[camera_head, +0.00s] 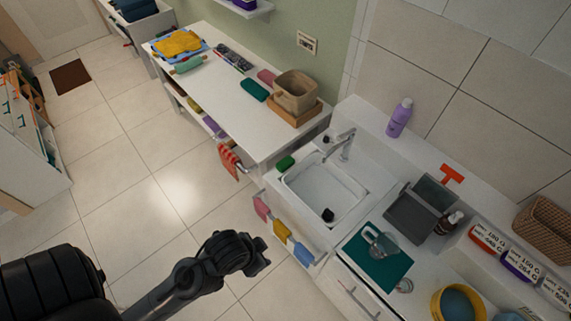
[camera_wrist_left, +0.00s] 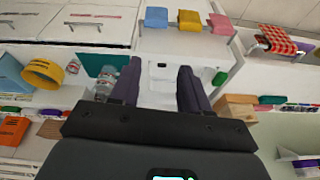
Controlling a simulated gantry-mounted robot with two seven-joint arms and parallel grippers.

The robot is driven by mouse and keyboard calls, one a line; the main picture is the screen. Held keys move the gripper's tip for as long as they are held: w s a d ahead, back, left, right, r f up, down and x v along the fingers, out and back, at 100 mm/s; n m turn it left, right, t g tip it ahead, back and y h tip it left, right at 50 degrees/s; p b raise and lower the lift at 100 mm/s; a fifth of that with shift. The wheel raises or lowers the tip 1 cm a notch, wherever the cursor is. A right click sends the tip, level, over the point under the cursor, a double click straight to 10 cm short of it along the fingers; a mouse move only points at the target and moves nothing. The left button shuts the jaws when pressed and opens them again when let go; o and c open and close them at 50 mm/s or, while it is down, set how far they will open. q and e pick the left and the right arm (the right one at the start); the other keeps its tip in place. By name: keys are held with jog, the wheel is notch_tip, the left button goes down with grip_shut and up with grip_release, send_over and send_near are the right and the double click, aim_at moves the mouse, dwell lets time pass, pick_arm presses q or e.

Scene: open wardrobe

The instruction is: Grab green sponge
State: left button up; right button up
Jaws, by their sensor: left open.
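My right gripper is not in view.
A faucet (camera_head: 345,143) stands behind the basin. Pink, yellow and blue cloths (camera_head: 281,230) hang on the sink's front rail. A white table (camera_head: 225,100) holds a wooden box (camera_head: 296,91) and a dark green cloth (camera_head: 254,90). A teal board (camera_head: 365,272) lies right of the sink.

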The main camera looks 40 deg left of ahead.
pick_arm(q)
jog(key=shift+d, duration=0.15)
jog(key=o, duration=0.7)
